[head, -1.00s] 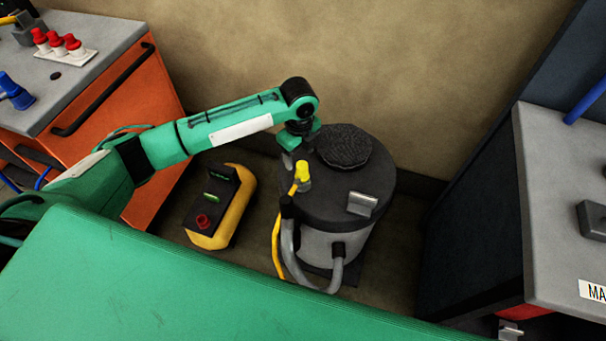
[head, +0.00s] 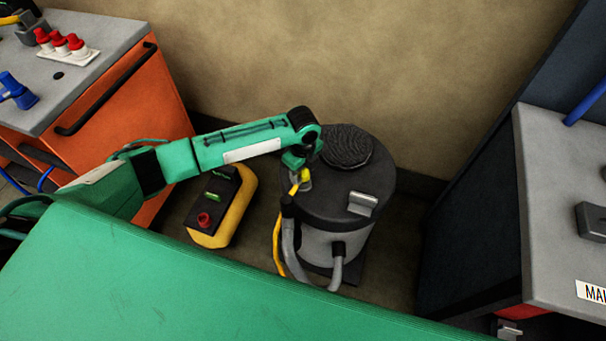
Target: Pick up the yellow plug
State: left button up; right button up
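The yellow plug (head: 305,177) stands on the left part of the dark lid of a round grey vacuum (head: 320,205), with a yellow cable (head: 277,245) running down the vacuum's side. My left gripper (head: 298,176) is at the plug, pointing down from the green arm that comes in from the left. The wrist covers the plug's upper part. The fingers are small and mostly hidden, so I cannot tell whether they are closed on it. My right gripper is not in view.
A yellow and black box with a red button (head: 235,225) stands on the floor left of the vacuum. An orange cabinet (head: 130,100) is at left, and a dark cabinet with a grey top (head: 560,170) is at right. A wall is behind.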

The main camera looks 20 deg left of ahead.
pick_arm(q)
jog(key=c, duration=0.7)
jog(key=shift+c, duration=0.3)
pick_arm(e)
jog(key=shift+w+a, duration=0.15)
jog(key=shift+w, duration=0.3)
pick_arm(q)
jog(key=shift+r, duration=0.15)
